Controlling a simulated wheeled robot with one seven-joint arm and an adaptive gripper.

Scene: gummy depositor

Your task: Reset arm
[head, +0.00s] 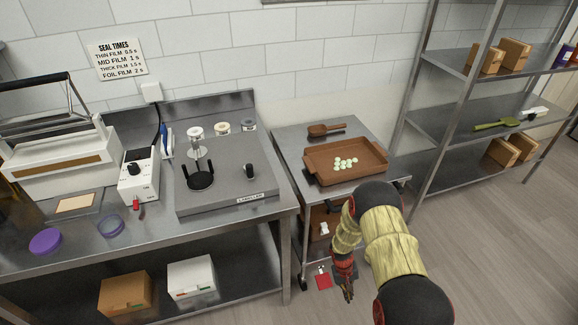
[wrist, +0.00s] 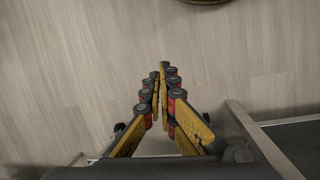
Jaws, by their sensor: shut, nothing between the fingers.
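My gripper (head: 347,289) hangs low in front of the small steel cart, pointing down toward the floor. In the wrist view my gripper (wrist: 160,72) has its fingertips together over bare wood floor, with nothing between them. My arm reaches in from the lower right of the head view, bent at the elbow. The steel cart (head: 285,152) holds a brown tray (head: 325,174) with several pale green gummies (head: 345,163) in it. My gripper is apart from the cart's top and the tray.
A brown scoop (head: 326,129) lies behind the tray. The steel bench (head: 250,215) at left carries a labeller (head: 215,200), a white control box (head: 139,175) and a sealer (head: 60,165). A shelf rack (head: 460,110) stands at right. A red tag (head: 322,279) shows beside my gripper. Floor at right is clear.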

